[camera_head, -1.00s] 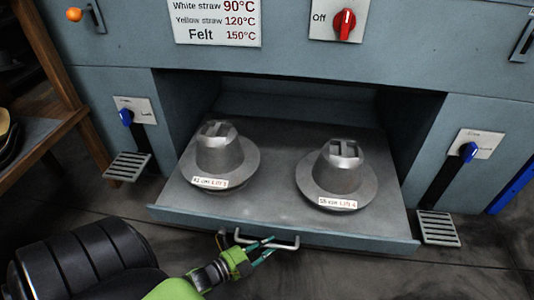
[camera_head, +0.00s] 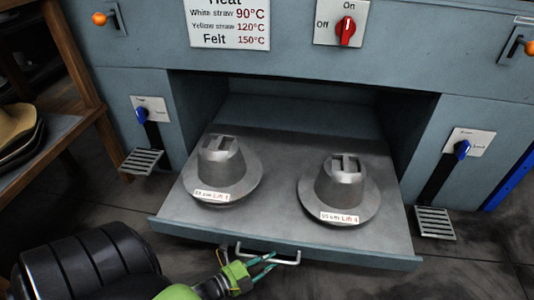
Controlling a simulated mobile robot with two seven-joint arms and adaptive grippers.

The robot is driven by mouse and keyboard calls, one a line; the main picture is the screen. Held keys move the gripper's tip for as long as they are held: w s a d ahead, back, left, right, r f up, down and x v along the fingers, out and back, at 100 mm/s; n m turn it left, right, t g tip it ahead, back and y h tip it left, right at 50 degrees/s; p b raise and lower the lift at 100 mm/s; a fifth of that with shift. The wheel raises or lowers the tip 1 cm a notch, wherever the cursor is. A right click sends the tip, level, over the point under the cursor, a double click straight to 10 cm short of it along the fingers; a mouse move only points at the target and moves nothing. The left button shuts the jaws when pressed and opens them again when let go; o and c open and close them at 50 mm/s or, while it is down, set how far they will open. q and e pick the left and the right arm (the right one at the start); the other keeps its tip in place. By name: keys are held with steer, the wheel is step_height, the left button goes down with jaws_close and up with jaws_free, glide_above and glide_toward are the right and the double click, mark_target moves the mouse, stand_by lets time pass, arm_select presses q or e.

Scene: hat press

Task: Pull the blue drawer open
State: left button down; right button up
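The blue-grey drawer (camera_head: 330,252) is pulled well out of the press, its front panel toward me and tilted across the picture. Two grey metal hat blocks stand on its tray, a left one (camera_head: 222,165) and a right one (camera_head: 338,185), each with a small label. A pale metal handle (camera_head: 290,262) is on the drawer front. My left gripper (camera_head: 266,262), with green body and thin teal fingers, comes from the lower left. Its fingers are at the handle bar, close together and apparently closed on it. The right gripper is not in view.
The press (camera_head: 400,50) stands behind, with a red knob (camera_head: 346,31) and a temperature sign (camera_head: 229,22). Foot pedals flank the drawer, left (camera_head: 143,161) and right (camera_head: 436,223). A wooden shelf (camera_head: 75,125) with hats is at left. Dark floor lies in front.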

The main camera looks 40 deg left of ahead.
arm_select(q)
steer(key=c, duration=1.4)
jaws_free()
steer(key=shift+s, duration=0.1)
steer(key=v, duration=1.2)
